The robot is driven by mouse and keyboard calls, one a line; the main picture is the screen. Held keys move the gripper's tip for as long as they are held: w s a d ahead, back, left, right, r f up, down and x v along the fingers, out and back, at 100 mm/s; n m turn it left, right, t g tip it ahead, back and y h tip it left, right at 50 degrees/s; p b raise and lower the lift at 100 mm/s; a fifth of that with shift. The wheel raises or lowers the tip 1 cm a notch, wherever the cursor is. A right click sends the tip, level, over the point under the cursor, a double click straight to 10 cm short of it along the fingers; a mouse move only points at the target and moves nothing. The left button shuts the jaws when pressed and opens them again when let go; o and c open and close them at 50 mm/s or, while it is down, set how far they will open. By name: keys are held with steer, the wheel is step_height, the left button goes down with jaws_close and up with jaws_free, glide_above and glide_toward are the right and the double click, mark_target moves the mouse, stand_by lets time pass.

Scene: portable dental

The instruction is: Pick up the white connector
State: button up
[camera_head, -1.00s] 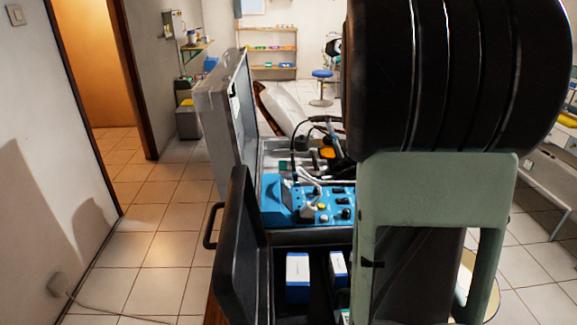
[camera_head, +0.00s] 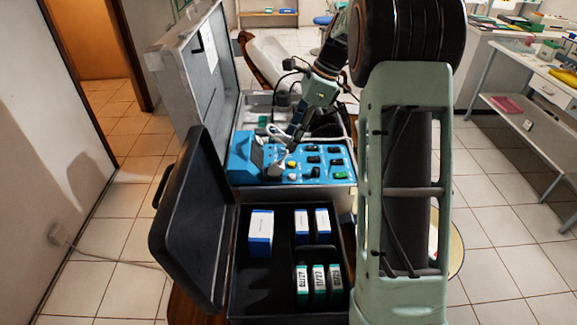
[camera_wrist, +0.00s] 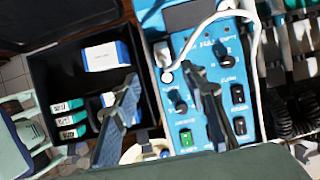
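The blue control unit (camera_head: 318,160) with knobs and switches sits in the open case; its panel fills the middle of the wrist view (camera_wrist: 212,60). A whitish piece that looks like the white connector (camera_wrist: 162,54) lies at the panel's left edge. A pale piece also shows on the panel in the head view (camera_head: 277,171). A white cable (camera_wrist: 256,45) loops over the panel. My gripper (camera_wrist: 162,75) is open above the panel, its fingers apart on either side below the whitish piece. Nothing shows between the fingertips. In the head view my gripper (camera_head: 297,138) is small and partly unclear.
The black case (camera_head: 272,290) in front holds blue-and-white boxes (camera_head: 260,232) and green-and-white boxes (camera_head: 318,283). Its raised lid (camera_head: 190,225) stands left. A grey case lid (camera_head: 200,75) stands upright behind. Black cables and tools (camera_wrist: 290,110) lie beside the unit.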

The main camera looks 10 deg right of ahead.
glide_above(279, 162)
steer(key=d, duration=0.2)
step_height(279, 162, down, 4)
steer(key=shift+d+x, duration=0.15)
steer(key=shift+x, duration=1.45)
steer(key=shift+d+x, duration=0.15)
steer(key=shift+x, duration=1.45)
steer(key=shift+f, duration=0.15)
steer(key=shift+c, duration=0.3)
jaws_close()
